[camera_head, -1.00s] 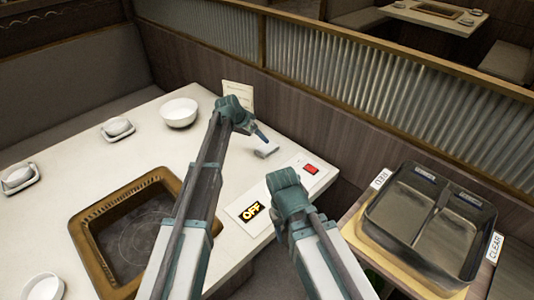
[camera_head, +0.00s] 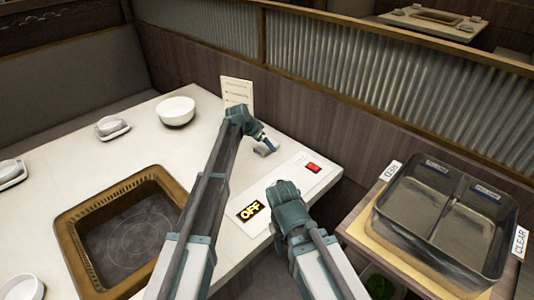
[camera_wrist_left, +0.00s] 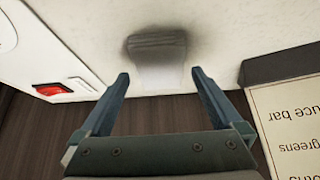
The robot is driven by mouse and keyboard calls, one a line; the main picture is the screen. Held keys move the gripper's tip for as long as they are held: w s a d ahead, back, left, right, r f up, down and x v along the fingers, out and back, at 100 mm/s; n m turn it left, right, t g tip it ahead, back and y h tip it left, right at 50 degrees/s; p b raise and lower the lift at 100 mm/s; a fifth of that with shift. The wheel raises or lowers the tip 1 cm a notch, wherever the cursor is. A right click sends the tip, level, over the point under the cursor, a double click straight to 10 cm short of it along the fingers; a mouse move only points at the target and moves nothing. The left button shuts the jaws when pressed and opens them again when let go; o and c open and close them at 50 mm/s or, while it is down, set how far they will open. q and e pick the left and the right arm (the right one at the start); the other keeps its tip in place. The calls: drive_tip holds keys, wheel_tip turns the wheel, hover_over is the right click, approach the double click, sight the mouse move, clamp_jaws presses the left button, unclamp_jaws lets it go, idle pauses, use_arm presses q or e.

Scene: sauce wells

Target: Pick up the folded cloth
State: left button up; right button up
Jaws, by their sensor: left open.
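The folded cloth (camera_head: 262,151), small and grey-white, lies on the white table near its right edge. It is partly hidden behind my left gripper (camera_head: 269,143) in the head view. In the left wrist view the cloth (camera_wrist_left: 157,50) lies ahead, with its near end between the lines of the two fingers. My left gripper (camera_wrist_left: 159,74) is open and empty, with a finger to either side. I cannot tell whether the fingertips touch the table. My right gripper (camera_head: 287,192) is over the table's front right edge, and its fingers are hidden.
A menu card (camera_head: 237,92) stands just behind the left gripper. A white bowl (camera_head: 176,112) and a grill (camera_head: 124,245) are to the left. A two-well pan (camera_head: 440,205) stands right.

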use_arm(q)
drive_tip(key=shift+b+x, duration=0.35)
drive_tip(key=shift+x, duration=0.6)
drive_tip(key=shift+r, duration=0.1)
use_arm(e)
drive_tip(key=shift+f, duration=0.7)
use_arm(q)
drive_tip(key=c, duration=1.2)
drive_tip(key=shift+c, duration=0.2)
drive_tip(key=shift+r, duration=0.1)
use_arm(e)
drive_tip(key=shift+r, duration=0.1)
use_arm(q)
wheel_tip(320, 180, up, 3)
drive_tip(key=p, duration=0.3)
drive_tip(key=shift+r+p, duration=0.25)
drive_tip(key=shift+p, duration=0.15)
drive_tip(key=s+a, duration=0.1)
drive_tip(key=s, duration=0.4)
drive_tip(key=s+a+r+p, duration=0.1)
drive_tip(key=s+a, duration=0.1)
drive_tip(key=s, duration=0.3)
drive_tip(key=s+a, duration=0.2)
drive_tip(key=s, duration=0.3)
drive_tip(key=shift+s+a+r, duration=0.1)
drive_tip(key=shift+s+r, duration=0.05)
drive_tip(key=shift+r, duration=0.05)
use_arm(e)
wheel_tip(320, 180, up, 5)
drive_tip(key=shift+f, duration=0.1)
